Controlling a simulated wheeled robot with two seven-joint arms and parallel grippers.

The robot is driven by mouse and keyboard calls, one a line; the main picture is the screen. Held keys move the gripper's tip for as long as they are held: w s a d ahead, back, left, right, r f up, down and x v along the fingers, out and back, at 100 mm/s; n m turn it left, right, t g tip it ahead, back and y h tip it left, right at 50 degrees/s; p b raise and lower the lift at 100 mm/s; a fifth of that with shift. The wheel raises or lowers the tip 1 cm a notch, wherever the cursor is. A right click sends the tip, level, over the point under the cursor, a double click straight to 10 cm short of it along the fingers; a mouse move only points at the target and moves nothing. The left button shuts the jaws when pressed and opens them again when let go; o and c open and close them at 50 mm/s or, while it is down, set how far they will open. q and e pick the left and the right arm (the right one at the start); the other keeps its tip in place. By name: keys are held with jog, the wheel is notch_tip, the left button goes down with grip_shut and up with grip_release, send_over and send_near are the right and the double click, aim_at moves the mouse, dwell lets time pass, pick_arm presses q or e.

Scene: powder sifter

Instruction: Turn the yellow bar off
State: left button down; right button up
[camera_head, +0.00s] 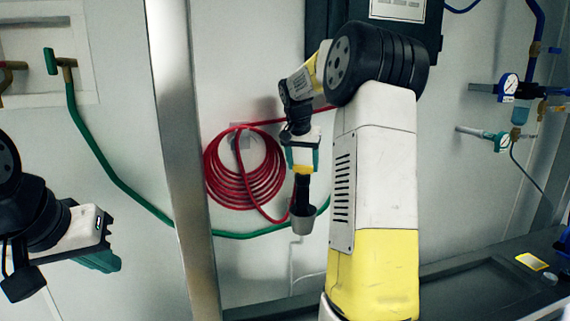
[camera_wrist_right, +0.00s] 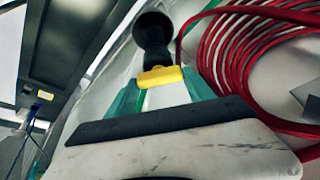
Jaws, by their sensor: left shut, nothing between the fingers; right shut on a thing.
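The yellow bar (camera_head: 302,170) is a short piece at the top of a black stem (camera_head: 303,188), which runs down into a grey cup-shaped end (camera_head: 303,222). My right gripper (camera_head: 303,160) points down and is shut on the yellow bar. In the right wrist view the yellow bar (camera_wrist_right: 160,77) sits between the green fingertips, with the black flared end (camera_wrist_right: 153,30) beyond it. My left gripper (camera_head: 106,256) is shut and empty at the lower left, far from the bar.
A coiled red hose (camera_head: 240,170) hangs on the wall behind my right gripper. A metal post (camera_head: 180,150) stands between my arms. A green hose (camera_head: 100,160) hangs at left. Gauges (camera_head: 509,84) and pipes are at right, above a dark worktop (camera_head: 470,290).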

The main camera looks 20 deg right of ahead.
jog(key=n, duration=0.1)
jog(key=n+y, duration=0.1)
jog(key=n, duration=0.1)
jog(key=shift+s+d+n+t, duration=0.1)
jog(key=shift+d+n+t, duration=0.05)
jog(key=shift+n+t, duration=0.15)
jog(key=shift+n+y, duration=0.7)
jog(key=shift+n, duration=0.7)
jog(key=o, duration=1.4)
jog(key=v, duration=0.7)
jog(key=shift+s+r, duration=0.15)
jog(key=shift+r, duration=0.2)
